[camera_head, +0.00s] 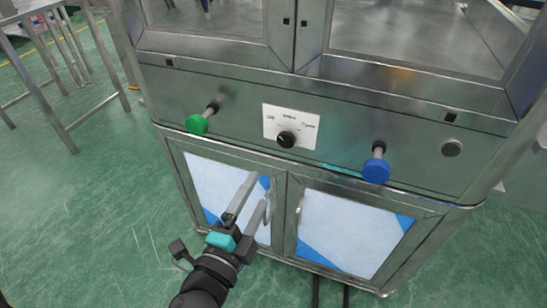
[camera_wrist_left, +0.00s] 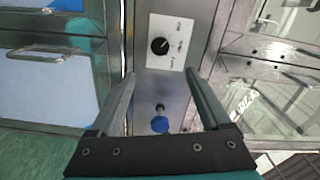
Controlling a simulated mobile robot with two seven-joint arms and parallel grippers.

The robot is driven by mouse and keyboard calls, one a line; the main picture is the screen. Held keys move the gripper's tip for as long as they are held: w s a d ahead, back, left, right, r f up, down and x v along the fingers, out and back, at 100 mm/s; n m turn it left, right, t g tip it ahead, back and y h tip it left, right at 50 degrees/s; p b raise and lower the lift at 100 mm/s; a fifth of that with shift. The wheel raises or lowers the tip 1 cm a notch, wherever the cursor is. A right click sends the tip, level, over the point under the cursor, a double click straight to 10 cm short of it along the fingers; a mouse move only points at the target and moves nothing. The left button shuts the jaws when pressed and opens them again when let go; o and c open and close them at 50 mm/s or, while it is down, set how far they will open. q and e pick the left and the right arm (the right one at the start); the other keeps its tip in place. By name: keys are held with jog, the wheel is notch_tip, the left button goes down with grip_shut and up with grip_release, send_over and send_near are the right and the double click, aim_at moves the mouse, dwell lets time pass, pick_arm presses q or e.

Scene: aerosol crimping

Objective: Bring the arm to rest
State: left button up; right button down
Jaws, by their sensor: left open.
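My left gripper (camera_head: 257,188) is open and empty in the head view, in front of the lower cabinet doors of a steel machine (camera_head: 230,115). In the left wrist view its two fingers (camera_wrist_left: 159,75) stand apart with nothing between the tips. Beyond them show a black knob (camera_wrist_left: 159,46) on a white plate (camera_wrist_left: 172,30) and a blue button (camera_wrist_left: 160,124). In the head view the same black knob (camera_head: 286,139) sits mid-panel, above and apart from the gripper. My right gripper is in neither view.
A green button (camera_head: 196,124) and the blue button (camera_head: 376,171) stick out from the panel. The cabinet doors (camera_head: 350,228) have bar handles close to my left gripper. A steel table frame (camera_head: 68,128) stands at the left. The green floor (camera_head: 85,215) at lower left is clear.

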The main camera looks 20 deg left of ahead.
pick_arm(q)
jog(key=s+f+n+g+p, duration=0.2)
jog(key=s+f+n+g, duration=0.15)
jog(key=f, duration=1.05)
jog(key=s+f+n+g+p, duration=0.25)
jog(key=f+n+g, duration=0.2)
jog(key=f, duration=0.85)
jog(key=s+a+f+n+g+p, duration=0.1)
jog(key=s+a+f+n+g, duration=0.1)
jog(key=s+f, duration=0.4)
jog(key=s+a+f+n+g+y+p, duration=0.1)
jog(key=s+a+f+n+g, duration=0.2)
jog(key=s, duration=0.9)
jog(key=a+f+g, duration=0.2)
jog(key=a+f, duration=0.1)
jog(key=f, duration=0.1)
jog(key=shift+s+f+n+g, duration=0.2)
jog(key=shift+s+n+g, duration=0.1)
jog(key=shift+s, duration=0.1)
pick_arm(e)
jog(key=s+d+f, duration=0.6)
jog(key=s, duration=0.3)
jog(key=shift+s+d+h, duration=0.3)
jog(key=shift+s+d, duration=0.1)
